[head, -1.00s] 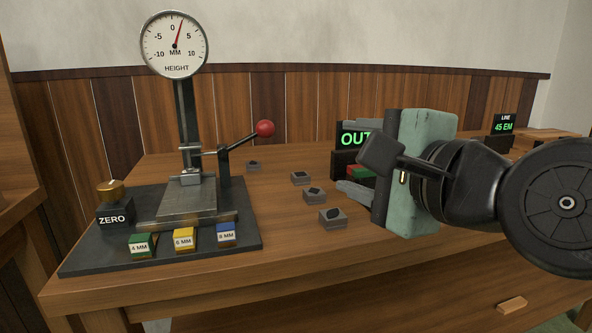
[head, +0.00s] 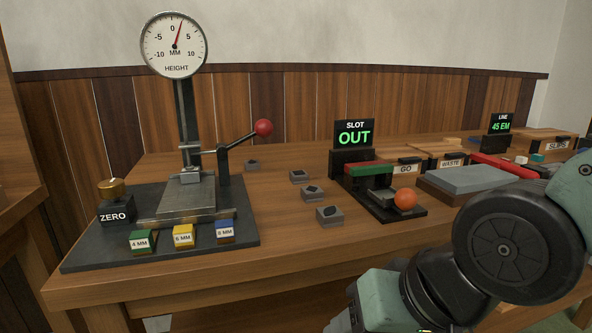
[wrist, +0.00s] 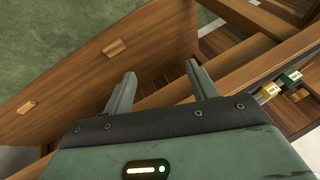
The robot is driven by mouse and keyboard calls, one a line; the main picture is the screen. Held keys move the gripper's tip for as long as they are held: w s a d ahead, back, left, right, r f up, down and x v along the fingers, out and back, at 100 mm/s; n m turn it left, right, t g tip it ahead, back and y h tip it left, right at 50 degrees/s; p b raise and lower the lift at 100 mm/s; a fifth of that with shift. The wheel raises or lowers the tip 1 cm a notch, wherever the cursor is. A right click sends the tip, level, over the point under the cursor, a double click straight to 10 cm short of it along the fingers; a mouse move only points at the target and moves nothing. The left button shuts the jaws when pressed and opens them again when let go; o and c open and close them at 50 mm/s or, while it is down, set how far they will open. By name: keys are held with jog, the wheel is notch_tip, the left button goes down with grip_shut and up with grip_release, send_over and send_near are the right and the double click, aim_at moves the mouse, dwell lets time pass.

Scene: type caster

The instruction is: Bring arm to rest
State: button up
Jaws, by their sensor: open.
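My arm (head: 515,245) is folded low at the bottom right of the head view, in front of the table's front edge. In that view the gripper's fingers are mostly cut off by the bottom edge of the picture. In the wrist view my gripper (wrist: 160,88) is open, its two grey fingers apart with nothing between them.
The table (head: 270,262) holds a height gauge (head: 174,45) with a red-knobbed lever, several small grey blocks (head: 330,216), a slot device with an OUT sign (head: 354,138) and an orange ball (head: 405,199). Coloured blocks (head: 183,238) sit at the front left.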

jog(key=s+d+f+n+g+h, duration=0.3)
jog(key=s+d+f+n+g, duration=0.1)
jog(key=s+d+n, duration=0.15)
notch_tip(320, 180, up, 21)
jog(key=p, duration=2.1)
jog(key=shift+s+d+r+n+h, duration=0.15)
jog(key=shift+d+n+h, duration=0.1)
jog(key=shift+n+h, duration=0.2)
